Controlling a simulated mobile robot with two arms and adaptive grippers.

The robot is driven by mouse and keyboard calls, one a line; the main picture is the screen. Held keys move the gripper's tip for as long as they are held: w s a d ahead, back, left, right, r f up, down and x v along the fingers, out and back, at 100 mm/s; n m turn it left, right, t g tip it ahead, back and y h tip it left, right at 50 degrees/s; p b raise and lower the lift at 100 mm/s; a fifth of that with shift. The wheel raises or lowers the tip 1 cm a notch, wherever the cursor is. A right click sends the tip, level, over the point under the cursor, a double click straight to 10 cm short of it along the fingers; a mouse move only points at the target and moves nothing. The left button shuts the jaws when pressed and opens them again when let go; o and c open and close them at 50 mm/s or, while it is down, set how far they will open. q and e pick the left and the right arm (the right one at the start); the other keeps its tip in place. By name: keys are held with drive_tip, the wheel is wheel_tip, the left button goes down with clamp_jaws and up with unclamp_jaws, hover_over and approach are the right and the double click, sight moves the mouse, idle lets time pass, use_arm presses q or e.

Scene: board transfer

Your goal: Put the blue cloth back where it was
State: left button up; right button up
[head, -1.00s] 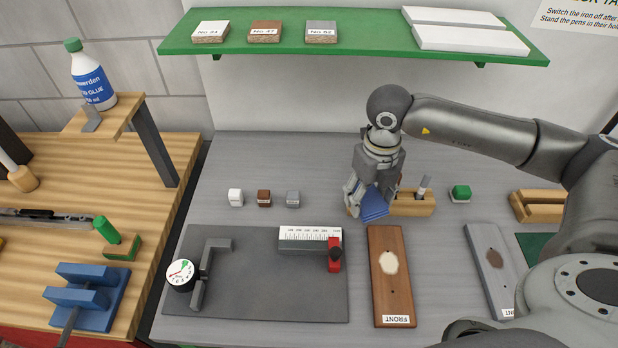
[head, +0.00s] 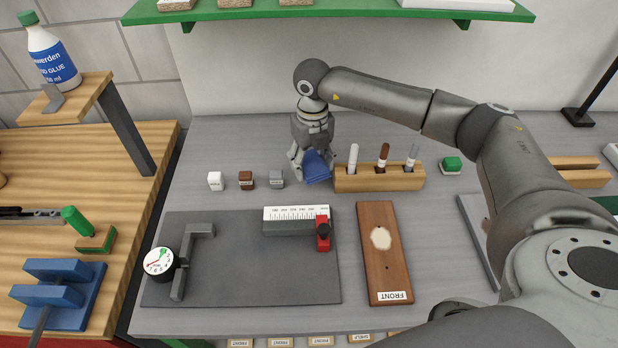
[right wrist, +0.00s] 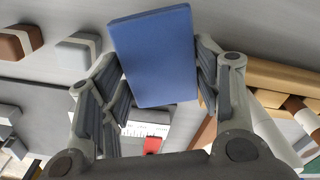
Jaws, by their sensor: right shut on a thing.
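The blue cloth (head: 318,166) is a folded blue block held in my right gripper (head: 311,172), just left of the wooden pen holder. In the right wrist view the cloth (right wrist: 153,56) sits between the two fingers of the right gripper (right wrist: 158,72), which are shut on it. In the head view the gripper is above the grey bench; I cannot tell whether the cloth touches the surface. My left gripper is not in view.
The pen holder (head: 378,180) with three pens stands right of the cloth. White, brown and grey small blocks (head: 246,180) lie to the left. A grey plate (head: 240,275) with a gauge and a brown board (head: 384,255) lie in front. A green block (head: 451,165) is at right.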

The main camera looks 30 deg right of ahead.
sight(309, 172)
drive_tip(key=shift+w+f, duration=0.25)
drive_tip(key=shift+f, duration=0.05)
drive_tip(key=f+b, duration=0.2)
drive_tip(key=f, duration=0.1)
drive_tip(key=shift+w+a+f+b, duration=0.1)
drive_tip(key=shift+w+a+b, duration=0.1)
drive_tip(key=shift+b, duration=0.1)
drive_tip(key=shift+f, duration=0.25)
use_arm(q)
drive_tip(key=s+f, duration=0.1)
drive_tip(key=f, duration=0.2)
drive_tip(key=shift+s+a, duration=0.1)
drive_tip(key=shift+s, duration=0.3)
use_arm(e)
drive_tip(key=shift+d, duration=0.1)
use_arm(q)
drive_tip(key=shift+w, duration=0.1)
use_arm(e)
drive_tip(key=o, duration=0.7)
drive_tip(key=shift+f, duration=0.1)
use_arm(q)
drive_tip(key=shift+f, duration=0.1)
